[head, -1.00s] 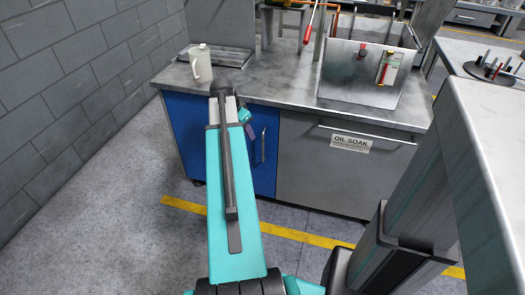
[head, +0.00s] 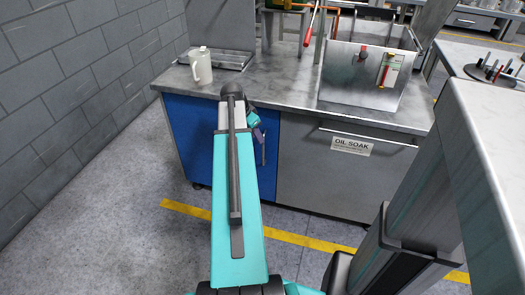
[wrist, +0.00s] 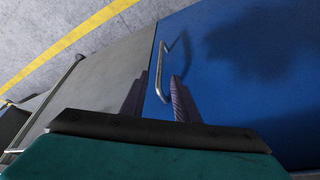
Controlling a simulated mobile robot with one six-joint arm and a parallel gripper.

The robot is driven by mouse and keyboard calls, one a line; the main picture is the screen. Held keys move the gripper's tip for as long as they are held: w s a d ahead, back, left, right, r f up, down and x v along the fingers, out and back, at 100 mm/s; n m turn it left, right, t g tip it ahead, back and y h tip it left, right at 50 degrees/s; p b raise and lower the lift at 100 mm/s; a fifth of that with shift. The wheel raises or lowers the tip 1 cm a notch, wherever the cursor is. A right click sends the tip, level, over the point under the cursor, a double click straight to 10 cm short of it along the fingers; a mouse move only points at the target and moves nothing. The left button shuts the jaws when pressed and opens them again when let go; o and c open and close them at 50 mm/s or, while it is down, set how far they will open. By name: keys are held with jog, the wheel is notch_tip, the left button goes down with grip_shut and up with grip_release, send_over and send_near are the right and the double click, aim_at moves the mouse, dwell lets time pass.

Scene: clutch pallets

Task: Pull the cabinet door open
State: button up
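The blue cabinet door (head: 192,135) is closed, flush under the left part of the workbench. It fills the right side of the wrist view (wrist: 245,65). Its bar handle (wrist: 160,72) is upright metal near the door's right edge, partly hidden by my arm in the head view (head: 263,152). My gripper (wrist: 159,84) is open and empty. In the wrist view its two fingertips show on either side of the handle's near end; I cannot tell whether the handle is at fingertip depth. In the head view my arm hides most of the gripper.
A grey "OIL SOAK" drawer front (head: 345,165) with a long bar handle adjoins the door on the right. A white jug (head: 200,66) and an open metal tank (head: 360,85) stand on the worktop (head: 275,90). Floor in front is clear, with a yellow line (head: 290,237).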

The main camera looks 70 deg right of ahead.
jog(key=b+x, duration=0.1)
jog(key=x, duration=0.9)
jog(key=shift+d+f, duration=0.2)
jog(key=shift+f, duration=0.05)
grip_shut()
